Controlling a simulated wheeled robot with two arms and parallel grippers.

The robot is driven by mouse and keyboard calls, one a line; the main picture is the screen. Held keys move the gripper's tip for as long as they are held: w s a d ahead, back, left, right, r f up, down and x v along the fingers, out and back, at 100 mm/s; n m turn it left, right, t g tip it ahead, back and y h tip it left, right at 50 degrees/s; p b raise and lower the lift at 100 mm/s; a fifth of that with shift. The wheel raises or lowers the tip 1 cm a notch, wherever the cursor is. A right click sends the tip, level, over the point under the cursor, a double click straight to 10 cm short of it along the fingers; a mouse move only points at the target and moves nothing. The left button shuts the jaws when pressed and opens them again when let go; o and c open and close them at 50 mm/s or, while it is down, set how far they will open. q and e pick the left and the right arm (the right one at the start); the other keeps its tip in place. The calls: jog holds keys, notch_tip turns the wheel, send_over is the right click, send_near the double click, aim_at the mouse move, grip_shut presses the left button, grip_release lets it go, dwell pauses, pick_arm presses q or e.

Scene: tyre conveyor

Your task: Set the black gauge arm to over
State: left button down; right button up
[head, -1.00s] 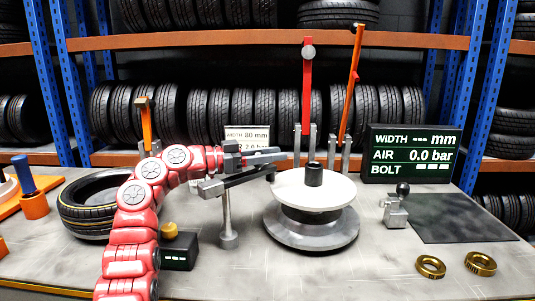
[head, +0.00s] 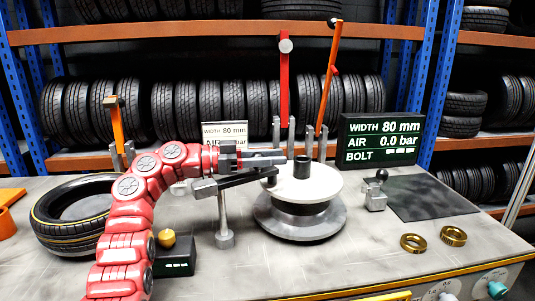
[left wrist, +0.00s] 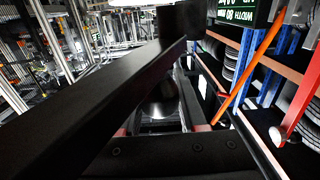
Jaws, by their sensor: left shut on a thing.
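The black gauge arm (head: 240,181) sits on a grey post (head: 223,215) left of the wheel stand. Its far end, with a small dark tip, reaches the left edge of the white disc (head: 315,185). My left gripper (head: 277,160) comes in from the left and is shut at the gauge arm, near its far end; the exact contact is hard to see. In the left wrist view a large dark bar (left wrist: 100,100), apparently the gauge arm, crosses diagonally and hides much of the jaws. The display (head: 382,140) reads WIDTH 80 mm, AIR 0.0 bar. My right gripper is not in view.
A tyre (head: 62,225) lies at the left of the table. A red lever (head: 284,85) and an orange lever (head: 328,80) stand behind the disc. Two brass rings (head: 453,236) lie at the front right, near a clear dark mat (head: 430,198).

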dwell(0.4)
pick_arm(q)
jog(key=shift+c, duration=2.3)
grip_release()
jog(key=shift+s, duration=0.1)
jog(key=s+a, duration=0.2)
jog(key=a, duration=1.5)
jog(key=shift+s+a+p, duration=0.15)
jog(key=shift+s+p, duration=0.15)
jog(key=shift+p, duration=0.1)
